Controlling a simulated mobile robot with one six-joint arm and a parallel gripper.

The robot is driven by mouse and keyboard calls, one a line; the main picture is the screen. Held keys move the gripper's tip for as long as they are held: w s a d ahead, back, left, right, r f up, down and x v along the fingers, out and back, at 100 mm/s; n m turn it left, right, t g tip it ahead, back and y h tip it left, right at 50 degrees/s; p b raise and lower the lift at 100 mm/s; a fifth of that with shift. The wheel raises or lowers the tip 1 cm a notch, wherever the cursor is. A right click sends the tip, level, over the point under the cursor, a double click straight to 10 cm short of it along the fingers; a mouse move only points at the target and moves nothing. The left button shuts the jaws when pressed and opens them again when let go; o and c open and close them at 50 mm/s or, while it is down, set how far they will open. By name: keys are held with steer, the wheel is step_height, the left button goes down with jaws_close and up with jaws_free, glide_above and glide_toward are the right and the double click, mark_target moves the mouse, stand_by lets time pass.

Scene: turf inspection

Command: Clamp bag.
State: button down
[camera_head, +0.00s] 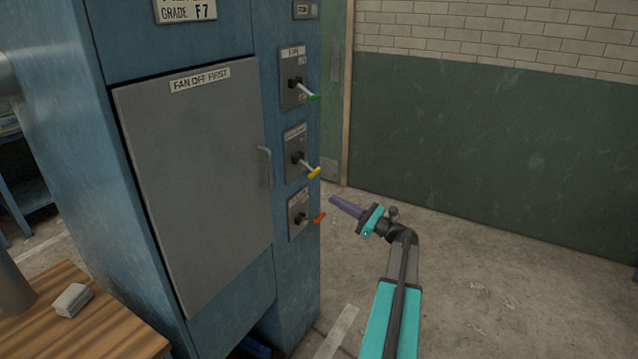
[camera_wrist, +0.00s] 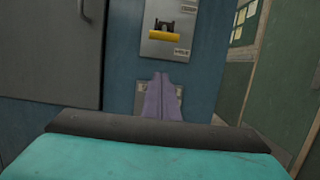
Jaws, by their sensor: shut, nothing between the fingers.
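A blue cabinet (camera_head: 295,255) carries three lever switches on its narrow right face. The top lever, labelled FAN, has a green handle (camera_head: 313,97). The middle one has a yellow handle (camera_head: 314,173), which also shows in the wrist view (camera_wrist: 168,36). The bottom one has an orange handle (camera_head: 319,218); its label is too small to read. My gripper (camera_head: 333,200) is shut and empty, its purple fingers pointing at the cabinet near the orange handle. In the wrist view the fingers (camera_wrist: 162,78) cover most of the bottom switch plate (camera_wrist: 143,95). No bag is visible.
A grey door (camera_head: 195,180) labelled FAN OFF FIRST is shut, with a handle (camera_head: 265,167) at its right edge. A wooden table (camera_head: 95,320) with a pale block (camera_head: 72,300) stands at front left. The concrete floor (camera_head: 500,270) to the right is clear.

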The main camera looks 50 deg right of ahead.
mark_target(307, 166)
steer(key=shift+w, duration=0.15)
steer(key=p+x, duration=0.3)
steer(key=x, duration=0.7)
steer(key=shift+s+d+r+p, duration=0.1)
steer(key=shift+s+r+p, duration=0.1)
steer(key=shift+s+r, duration=0.5)
steer(key=shift+s+d+r+p, duration=0.1)
steer(key=shift+s+r+p, duration=0.1)
steer(key=shift+s+r, duration=0.5)
steer(key=shift+w+r, duration=0.15)
steer(key=shift+w, duration=0.05)
steer(key=shift+r, duration=0.15)
